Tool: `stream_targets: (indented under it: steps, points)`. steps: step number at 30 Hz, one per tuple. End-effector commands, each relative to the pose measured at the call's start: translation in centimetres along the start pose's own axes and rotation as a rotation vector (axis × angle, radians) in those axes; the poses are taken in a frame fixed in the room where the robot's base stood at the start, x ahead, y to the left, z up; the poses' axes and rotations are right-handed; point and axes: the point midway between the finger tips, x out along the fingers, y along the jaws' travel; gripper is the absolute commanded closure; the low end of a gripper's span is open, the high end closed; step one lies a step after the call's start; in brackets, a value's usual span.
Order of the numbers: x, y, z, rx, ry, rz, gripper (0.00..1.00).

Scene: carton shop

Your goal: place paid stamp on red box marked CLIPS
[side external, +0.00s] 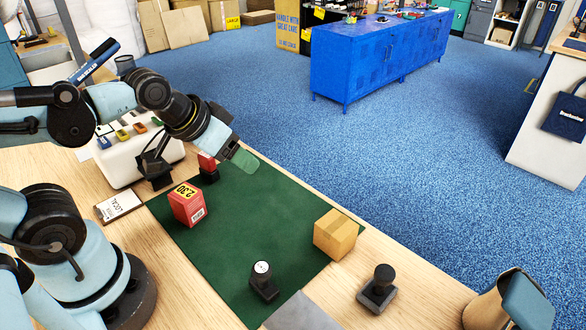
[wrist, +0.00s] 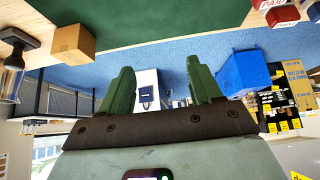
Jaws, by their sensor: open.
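A red box (side external: 187,204) with a yellow label stands on the green mat (side external: 230,240); I cannot read CLIPS on it. A stamp with a red top and black base (side external: 208,168) stands at the mat's back left edge. In the wrist view, white and red lettering reading PAID (wrist: 271,4) shows at the top right, partly cut off. My gripper (side external: 240,158) is above the mat's back edge, just right of the red-topped stamp and apart from it. Its green fingers (wrist: 161,88) are spread with nothing between them.
A cardboard box (side external: 335,233) stands on the mat's right edge; it also shows in the wrist view (wrist: 73,44). A round-topped stamp (side external: 263,282) and a black stamp (side external: 377,288) stand in front. A white holder (side external: 125,158) is at left. The mat's middle is clear.

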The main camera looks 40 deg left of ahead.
Motion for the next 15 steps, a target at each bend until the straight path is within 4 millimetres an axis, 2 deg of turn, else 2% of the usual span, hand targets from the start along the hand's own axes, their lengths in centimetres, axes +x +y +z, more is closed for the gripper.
stream_targets:
  steps: [15]
  points:
    - [0.14,-0.18,-0.05,0.041,-0.014,-0.011,0.36]
